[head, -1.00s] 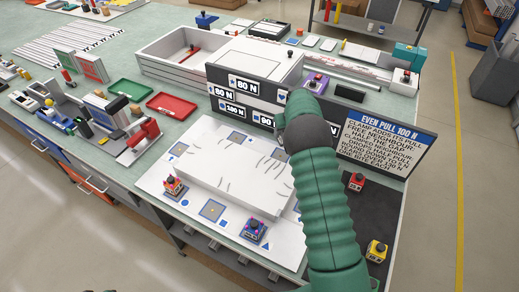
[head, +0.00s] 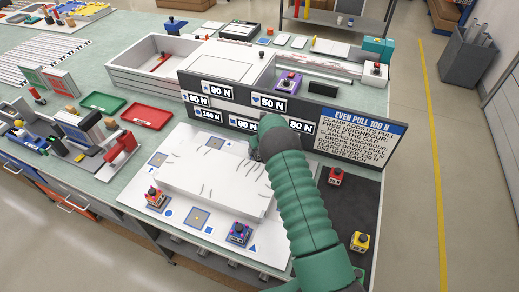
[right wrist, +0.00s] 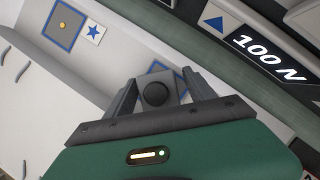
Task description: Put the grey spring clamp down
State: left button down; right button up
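The grey spring clamp (right wrist: 154,90), a small grey block with a round black knob, sits between the two fingers of my right gripper (right wrist: 158,80) in the right wrist view. The fingers appear closed against its sides. A blue-bordered square (right wrist: 172,72) shows partly behind it; whether the clamp touches the board surface cannot be told. In the head view my right arm (head: 300,205) reaches over the white board (head: 205,180) towards the sign panel, and it hides the gripper's fingers and the clamp. My left gripper is not in view.
The dark sign panel (head: 240,104) stands close behind. Red (head: 336,175) and yellow (head: 360,241) clamps stand on the dark mat (head: 345,205).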

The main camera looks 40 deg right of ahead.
jog(key=shift+a+r, duration=0.1)
jog(key=shift+a, duration=0.05)
jog(key=shift+r, duration=0.1)
jog(key=a+b+v, duration=0.1)
jog(key=v, duration=1.1)
jog(key=s+a+r+n, duration=0.1)
jog(key=s+a+n, duration=0.2)
jog(key=a+n, duration=0.35)
jog(key=s+a+r+n+g+y, duration=0.1)
jog(key=s+a+n, duration=0.2)
jog(key=a+n, duration=0.35)
jog(key=s+a+r+n, duration=0.1)
jog(key=s+a+n, duration=0.2)
jog(key=a+n, duration=0.3)
jog(key=s+a+n, duration=1.1)
jog(key=s+n, duration=0.3)
jog(key=n, duration=0.6)
jog(key=shift+r+n+g, duration=0.3)
jog(key=shift+r+g, duration=0.1)
